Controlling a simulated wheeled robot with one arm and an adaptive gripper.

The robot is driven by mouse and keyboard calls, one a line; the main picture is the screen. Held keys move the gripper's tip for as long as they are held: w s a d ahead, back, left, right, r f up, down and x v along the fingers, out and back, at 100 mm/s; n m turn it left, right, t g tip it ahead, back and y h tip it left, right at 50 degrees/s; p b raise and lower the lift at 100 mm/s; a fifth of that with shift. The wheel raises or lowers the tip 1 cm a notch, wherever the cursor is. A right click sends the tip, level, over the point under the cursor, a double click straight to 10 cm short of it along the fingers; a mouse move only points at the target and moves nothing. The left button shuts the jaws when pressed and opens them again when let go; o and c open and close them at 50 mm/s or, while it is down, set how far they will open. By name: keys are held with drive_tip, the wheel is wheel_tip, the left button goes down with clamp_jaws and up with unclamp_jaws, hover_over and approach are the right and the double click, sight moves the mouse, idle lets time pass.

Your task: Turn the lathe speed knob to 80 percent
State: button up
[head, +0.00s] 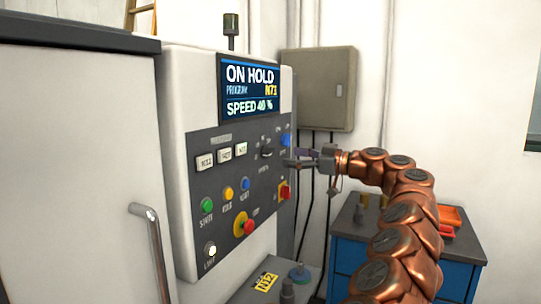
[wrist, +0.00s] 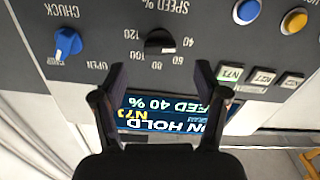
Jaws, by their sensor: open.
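The black speed knob (wrist: 160,41) shows upside down in the wrist view, under the label SPEED %, with marks from 40 to 120 around it. In the head view the knob (head: 267,152) is small on the grey panel, left of my gripper (head: 302,160). My gripper (wrist: 160,72) is open and empty. In the wrist view its two dark fingers frame the space just below the knob, and the knob is not between the tips. The display (head: 249,90) reads ON HOLD and SPEED 40 %.
The blue chuck knob (wrist: 67,43) is beside the speed knob. White buttons (head: 224,154), coloured buttons (head: 228,193) and a red emergency stop (head: 243,225) share the panel. A door handle (head: 148,240) sticks out at the left. A blue cabinet (head: 345,257) stands at the right.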

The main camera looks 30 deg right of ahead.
sight(268, 153)
drive_tip(key=p+x, duration=0.2)
drive_tip(key=x, duration=0.5)
drive_tip(key=shift+w, duration=0.1)
drive_tip(key=c, duration=1.2)
drive_tip(key=shift+o, duration=0.2)
